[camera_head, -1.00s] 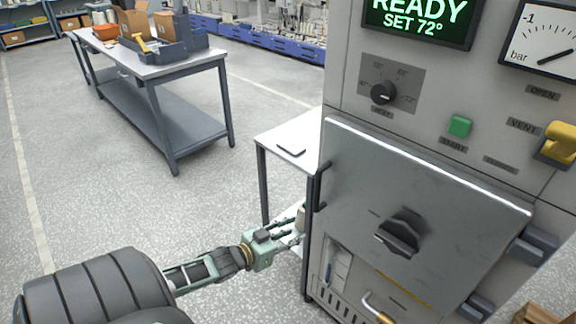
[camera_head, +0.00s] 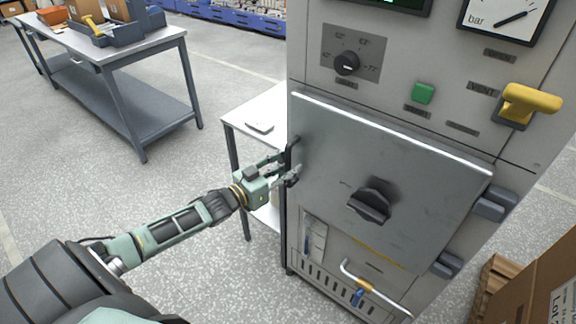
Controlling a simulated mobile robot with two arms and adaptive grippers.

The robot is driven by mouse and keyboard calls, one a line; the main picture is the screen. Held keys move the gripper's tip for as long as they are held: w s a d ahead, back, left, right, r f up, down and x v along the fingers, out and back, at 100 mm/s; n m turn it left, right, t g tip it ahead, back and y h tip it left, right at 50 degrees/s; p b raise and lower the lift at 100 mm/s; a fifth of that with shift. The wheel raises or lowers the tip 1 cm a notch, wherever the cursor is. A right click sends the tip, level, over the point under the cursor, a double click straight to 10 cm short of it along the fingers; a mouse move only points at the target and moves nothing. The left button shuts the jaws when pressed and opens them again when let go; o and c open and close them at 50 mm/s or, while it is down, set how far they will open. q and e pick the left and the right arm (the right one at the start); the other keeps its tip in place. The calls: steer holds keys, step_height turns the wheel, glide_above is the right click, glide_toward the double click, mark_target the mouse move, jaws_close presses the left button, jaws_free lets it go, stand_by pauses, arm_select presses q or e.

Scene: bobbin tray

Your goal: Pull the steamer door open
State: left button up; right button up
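The steamer door (camera_head: 330,150) is a grey metal panel on the front of the steamer and looks closed. A dark knob (camera_head: 370,202) sits at its middle. Its dark upright handle (camera_head: 292,152) is at the door's left edge, and hinge blocks (camera_head: 493,206) are at the right. My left gripper (camera_head: 288,168), green and grey, reaches in from the left at the handle. Its fingers look spread, one above the other, with the tips at the handle's lower part. I cannot tell whether they touch it. My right gripper is out of view.
A yellow vent lever (camera_head: 532,100), a green button (camera_head: 423,93) and a dial (camera_head: 347,63) are above the door. A bent bar handle (camera_head: 375,290) is below it. A small white side table (camera_head: 262,108) stands left of the steamer. A cardboard box (camera_head: 535,275) is at lower right.

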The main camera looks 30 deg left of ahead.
arm_select(q)
steer(key=shift+w, duration=0.15)
jaws_close()
stand_by(0.4)
